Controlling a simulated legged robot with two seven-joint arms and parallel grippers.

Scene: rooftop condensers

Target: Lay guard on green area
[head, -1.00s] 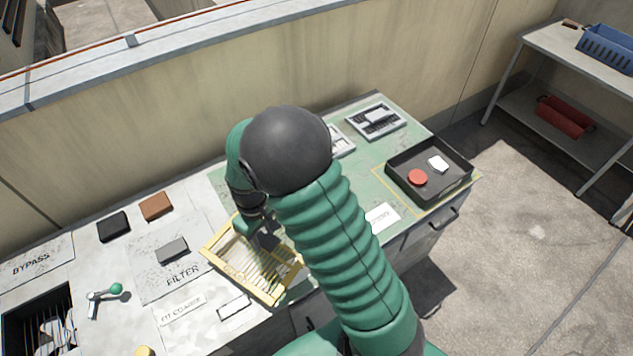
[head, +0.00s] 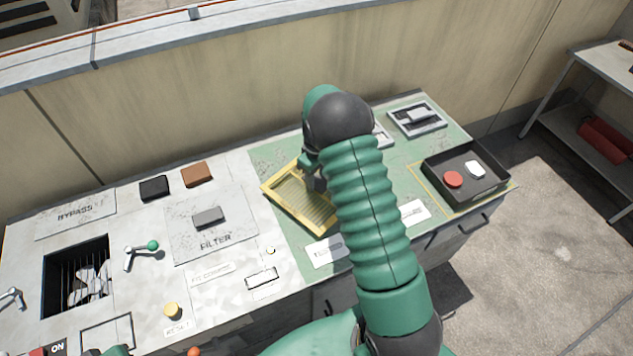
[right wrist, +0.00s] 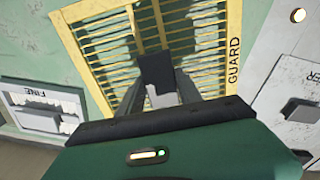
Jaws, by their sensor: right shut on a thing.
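The guard (head: 291,207) is a yellow frame with thin yellow bars, marked GUARD in the right wrist view (right wrist: 236,62). My right gripper (head: 314,183) is shut on the guard at its middle; its dark fingers also show in the right wrist view (right wrist: 156,78). The guard is over the left part of the green area (head: 268,158), its left corner close to the border with the pale bench top. I cannot tell whether it touches the surface. My right arm hides part of the green area. My left gripper is not clearly visible.
On the green area's right stands a black tray (head: 487,195) with a red and a white piece. A grey framed panel (head: 416,119) lies behind it. The pale bench top holds a grey block (head: 208,216), brown block (head: 197,174), black block (head: 154,188) and green-knobbed lever (head: 140,252).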

